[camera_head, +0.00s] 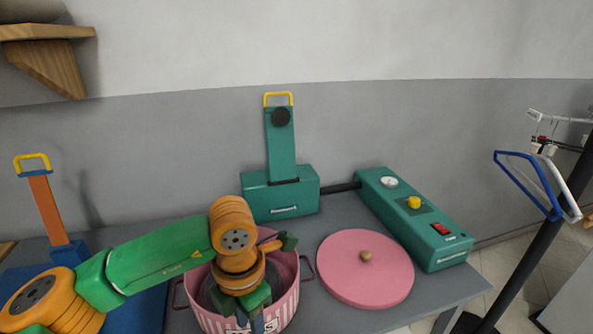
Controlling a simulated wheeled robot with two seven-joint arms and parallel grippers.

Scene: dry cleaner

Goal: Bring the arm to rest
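My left arm comes in from the left in the head view, with green and orange links. Its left gripper (254,313) points down over the pink striped pot (287,303). The wrist covers much of the pot's opening, and the fingertips are partly hidden and cut by the bottom edge, so I cannot tell whether they are open or shut. My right arm and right gripper are not in view.
A pink lid (345,277) with a wooden knob lies right of the pot. Behind stand a teal device with a yellow handle (281,155) and a teal control box (405,215). A blue-and-orange device (47,207) is left. Hangers (530,180) hang on a rack at right.

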